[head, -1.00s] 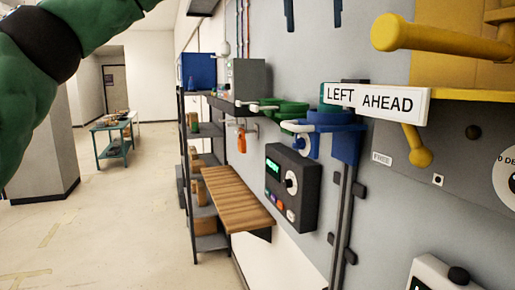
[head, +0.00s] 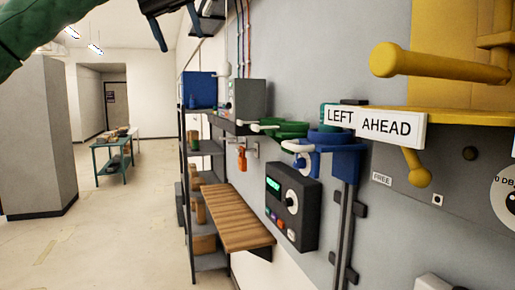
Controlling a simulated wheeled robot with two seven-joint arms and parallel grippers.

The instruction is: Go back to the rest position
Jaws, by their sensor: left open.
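My left arm comes in from the upper left. My left gripper (head: 179,38) hangs at the top edge, dark, with its two fingers apart and nothing between them. It is in front of the upper shelf area and touches nothing that I can see. Its upper part is cut off by the frame. My right gripper is not in view. On the wall to the right are a yellow fixture with a thick bar (head: 440,65), a blue fixture (head: 345,165) and a green one (head: 285,129) farther back. A white sign (head: 375,127) reads LEFT AHEAD.
A dark control box (head: 292,205) with a green display is on the wall. A slatted wooden shelf (head: 235,217) juts out beside a dark rack (head: 208,262). A grey pillar (head: 35,135) and a green table (head: 113,150) stand left. The floor between is clear.

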